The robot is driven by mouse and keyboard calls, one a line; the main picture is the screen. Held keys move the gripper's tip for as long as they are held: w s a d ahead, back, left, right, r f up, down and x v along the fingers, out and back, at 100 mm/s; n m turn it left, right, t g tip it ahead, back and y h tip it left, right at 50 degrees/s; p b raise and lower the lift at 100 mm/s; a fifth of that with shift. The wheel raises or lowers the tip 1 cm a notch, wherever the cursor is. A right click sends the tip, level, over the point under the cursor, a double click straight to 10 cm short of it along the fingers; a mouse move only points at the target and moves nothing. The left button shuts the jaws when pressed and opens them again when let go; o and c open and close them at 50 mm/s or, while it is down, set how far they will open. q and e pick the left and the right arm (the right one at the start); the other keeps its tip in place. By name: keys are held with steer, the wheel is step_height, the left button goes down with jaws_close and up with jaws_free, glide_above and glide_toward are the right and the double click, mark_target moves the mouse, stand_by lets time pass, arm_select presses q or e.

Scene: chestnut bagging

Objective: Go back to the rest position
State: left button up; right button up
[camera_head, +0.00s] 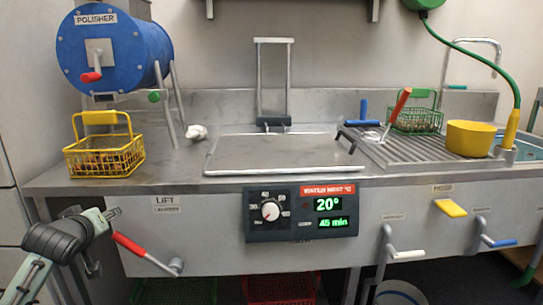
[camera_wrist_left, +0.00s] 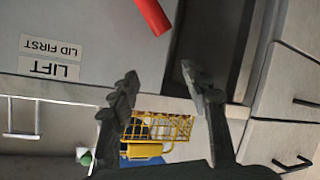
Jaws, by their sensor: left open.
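My left gripper (camera_head: 103,240) is at the lower left of the head view, in front of the counter's front panel. Its two dark fingers are spread apart with nothing between them, as the left wrist view also shows (camera_wrist_left: 160,75). The red-handled lift lever (camera_head: 130,245) is just to the right of the gripper and apart from it. The lever's red grip also shows at the top of the left wrist view (camera_wrist_left: 153,15). My right gripper is not in view.
A yellow wire basket (camera_head: 104,157) with brown contents stands on the counter (camera_head: 60,185) above the gripper. A blue polisher drum (camera_head: 125,50) is behind it. A closed metal lid (camera_head: 285,153) is mid-counter. A yellow bowl (camera_head: 470,138) and green basket (camera_head: 415,122) are at right.

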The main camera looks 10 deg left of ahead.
arm_select(q)
steer(key=s+d+f+m+g+h, duration=0.1)
steer(key=s+d+f+m+g, duration=0.3)
steer(key=s+f+m, duration=0.7)
steer(key=s+d+f+m+g, duration=0.4)
steer(key=s+f, duration=1)
steer(key=f, duration=0.5)
steer(key=d+f+n+h, duration=0.1)
steer(key=d+f, duration=0.2)
steer(key=d, duration=0.3)
steer(key=s+d+f+n+h, duration=0.1)
steer(key=d+f+n+h, duration=0.1)
steer(key=d, duration=0.5)
steer(key=shift+s+d+f+g+p, duration=0.2)
steer(key=shift+s+f+g+p, duration=0.1)
steer(key=shift+f+g+p, duration=0.15)
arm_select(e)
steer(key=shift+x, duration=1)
arm_select(q)
steer(key=shift+w+a, duration=0.1)
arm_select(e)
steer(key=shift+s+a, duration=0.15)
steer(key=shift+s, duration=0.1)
